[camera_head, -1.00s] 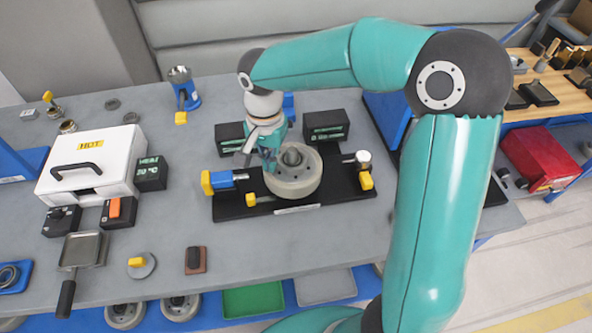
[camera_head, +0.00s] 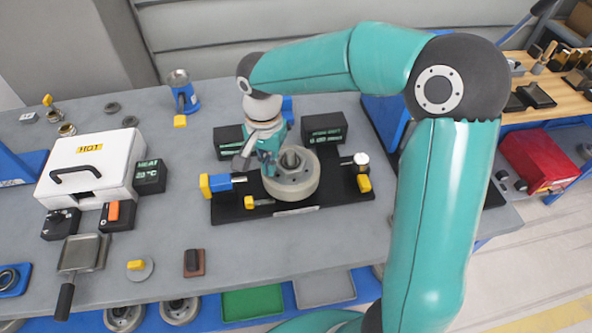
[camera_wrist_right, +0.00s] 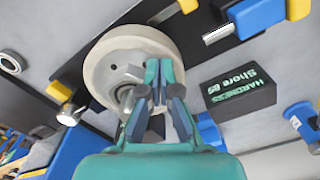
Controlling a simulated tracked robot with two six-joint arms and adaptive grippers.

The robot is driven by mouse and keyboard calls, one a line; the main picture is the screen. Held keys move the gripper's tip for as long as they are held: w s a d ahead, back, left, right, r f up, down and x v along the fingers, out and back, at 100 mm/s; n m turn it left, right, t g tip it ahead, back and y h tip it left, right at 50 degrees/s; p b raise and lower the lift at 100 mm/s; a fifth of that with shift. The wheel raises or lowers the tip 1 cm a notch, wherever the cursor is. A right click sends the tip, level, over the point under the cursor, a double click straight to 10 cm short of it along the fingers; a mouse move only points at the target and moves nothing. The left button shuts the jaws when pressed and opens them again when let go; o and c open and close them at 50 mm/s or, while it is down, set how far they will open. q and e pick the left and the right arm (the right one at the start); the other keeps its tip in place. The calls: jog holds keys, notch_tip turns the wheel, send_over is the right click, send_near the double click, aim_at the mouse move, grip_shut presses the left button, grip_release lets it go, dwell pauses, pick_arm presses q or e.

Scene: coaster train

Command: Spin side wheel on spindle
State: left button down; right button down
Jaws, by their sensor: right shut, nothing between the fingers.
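The side wheel (camera_head: 298,184) is a pale grey disc with a raised hub. It sits on its spindle (camera_head: 291,158) on a black base plate (camera_head: 345,197). In the right wrist view the wheel (camera_wrist_right: 112,48) shows small holes and the shiny spindle end. My right gripper (camera_head: 270,174) is at the wheel's left side, its fingers shut and empty. In the right wrist view its fingertips (camera_wrist_right: 158,68) overlap the wheel face beside the hub; whether they touch it I cannot tell. My left gripper is out of view.
A blue block with a yellow end (camera_head: 216,184) stands left of the wheel. A black hardness display (camera_head: 324,131) stands behind. A white HOT box (camera_head: 92,160) and a heat display (camera_head: 149,176) are at left.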

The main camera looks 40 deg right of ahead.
aim_at(314, 170)
jog(key=shift+f+b, duration=0.5)
jog(key=shift+f, duration=0.1)
dwell(0.3)
jog(key=shift+s+f, duration=0.1)
jog(key=shift+s, duration=0.2)
jog(key=shift+s+a+f+b, duration=0.1)
jog(key=shift+s+b, duration=0.6)
jog(key=shift+s, duration=0.35)
jog(key=shift+s+d+b, duration=0.15)
jog(key=shift+s+d, duration=0.1)
jog(key=shift+s, duration=0.25)
jog(key=shift+s+d+b, duration=0.15)
jog(key=shift+s+d, duration=0.05)
jog(key=shift+s, duration=0.3)
jog(key=shift+s+d+r, duration=0.1)
jog(key=shift+s+d, duration=0.3)
jog(key=shift+d, duration=0.2)
jog(key=shift+s+d+r, duration=0.1)
jog(key=shift+s+d, duration=0.3)
jog(key=shift+d, duration=0.15)
jog(key=shift+s+d, duration=0.15)
jog(key=shift+d, duration=1.15)
jog(key=shift+w+d, duration=0.25)
jog(key=shift+d, duration=0.35)
jog(key=shift+w+d, duration=0.25)
jog(key=shift+d, duration=0.35)
